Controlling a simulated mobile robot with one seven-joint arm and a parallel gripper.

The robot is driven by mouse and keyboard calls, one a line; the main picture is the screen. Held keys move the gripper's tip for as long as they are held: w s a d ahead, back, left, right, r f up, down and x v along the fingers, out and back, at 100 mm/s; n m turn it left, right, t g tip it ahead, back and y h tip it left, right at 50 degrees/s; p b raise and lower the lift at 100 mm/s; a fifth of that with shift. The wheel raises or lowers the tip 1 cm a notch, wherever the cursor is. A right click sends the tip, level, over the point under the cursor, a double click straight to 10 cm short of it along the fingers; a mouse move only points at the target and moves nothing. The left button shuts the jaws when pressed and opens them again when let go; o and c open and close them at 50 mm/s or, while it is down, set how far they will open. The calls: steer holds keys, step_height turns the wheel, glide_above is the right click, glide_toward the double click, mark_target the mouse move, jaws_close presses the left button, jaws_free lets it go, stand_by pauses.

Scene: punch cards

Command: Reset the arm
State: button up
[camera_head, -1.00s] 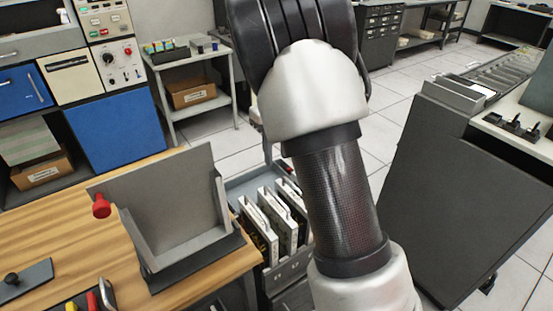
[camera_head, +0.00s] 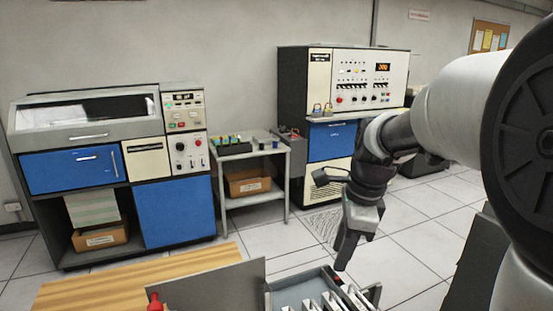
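My gripper (camera_head: 350,238) hangs at the end of my arm, right of the middle of the head view, pointing down. It is in the air above and beyond a grey bin (camera_head: 300,288) with several white card holders (camera_head: 328,304). Nothing shows in its fingers, but their spacing is hard to make out from this side. My upper arm fills the right side of the view.
A wooden table (camera_head: 110,285) with an upright grey plate (camera_head: 215,285) and a red knob (camera_head: 154,301) lies at the front left. A blue and grey machine (camera_head: 175,210), a small grey side table (camera_head: 255,152) and a control cabinet (camera_head: 345,80) stand behind. Tiled floor is free between.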

steer(key=s+r+n+t+p, duration=0.1)
steer(key=s+r+n+p, duration=0.1)
steer(key=s+r+n, duration=0.3)
steer(key=s+r+n+t+h+p, duration=0.1)
steer(key=s+r+n, duration=0.4)
steer(key=s+n, duration=0.7)
steer(key=n+t+p, duration=0.1)
steer(key=n+p, duration=0.1)
steer(key=shift+s+n+t+p, duration=0.3)
steer(key=shift+s+n, duration=0.1)
steer(key=shift+r, duration=0.1)
steer(key=shift+c, duration=0.5)
